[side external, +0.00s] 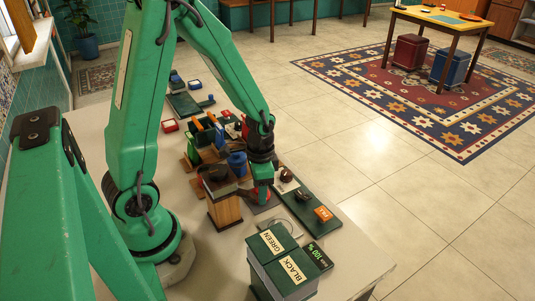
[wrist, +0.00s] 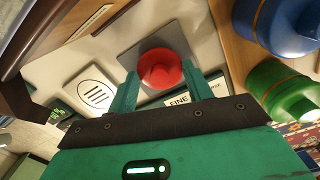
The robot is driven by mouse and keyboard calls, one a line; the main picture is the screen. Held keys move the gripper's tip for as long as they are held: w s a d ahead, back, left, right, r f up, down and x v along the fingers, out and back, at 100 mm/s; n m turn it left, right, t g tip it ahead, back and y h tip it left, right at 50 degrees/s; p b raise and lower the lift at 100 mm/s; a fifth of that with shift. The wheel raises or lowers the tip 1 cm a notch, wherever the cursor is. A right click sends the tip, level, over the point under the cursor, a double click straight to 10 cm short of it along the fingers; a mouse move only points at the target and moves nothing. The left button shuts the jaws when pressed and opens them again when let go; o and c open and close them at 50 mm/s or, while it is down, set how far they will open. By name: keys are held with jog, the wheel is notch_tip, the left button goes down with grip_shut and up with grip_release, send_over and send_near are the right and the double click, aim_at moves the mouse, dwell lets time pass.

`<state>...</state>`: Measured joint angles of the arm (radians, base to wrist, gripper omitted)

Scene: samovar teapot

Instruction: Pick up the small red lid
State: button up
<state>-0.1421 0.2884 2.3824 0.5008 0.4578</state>
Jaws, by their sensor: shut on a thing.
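The small red lid (wrist: 160,66) shows in the wrist view as a round red piece with a raised knob. It is between the two fingers of my gripper (wrist: 158,88), which is shut on it. A grey square plate (wrist: 135,57) lies behind the lid; I cannot tell whether the lid touches it. In the side view my gripper (side external: 262,188) points down low over the table, beside a wooden box with a dark top (side external: 224,206). The lid is hard to make out there.
Blue (wrist: 283,22) and green (wrist: 283,92) rounded vessels stand close on the right in the wrist view. In the side view, boxes labelled GREEN (side external: 271,241) and BLACK (side external: 290,272) stand at the front. A dark green board (side external: 300,205) lies right of my gripper, near the table edge.

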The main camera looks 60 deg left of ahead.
notch_tip(320, 180, up, 10)
dwell(0.7)
jog(key=shift+a, duration=0.15)
dwell(0.5)
jog(key=s+a+r+n, duration=0.2)
jog(key=s+a+n, duration=0.7)
jog(key=a, duration=0.3)
jog(key=shift+s+r, duration=0.15)
jog(key=shift+s, duration=0.4)
jog(key=shift+f, duration=0.2)
jog(key=shift+f, duration=3)
jog(key=shift+f, duration=0.1)
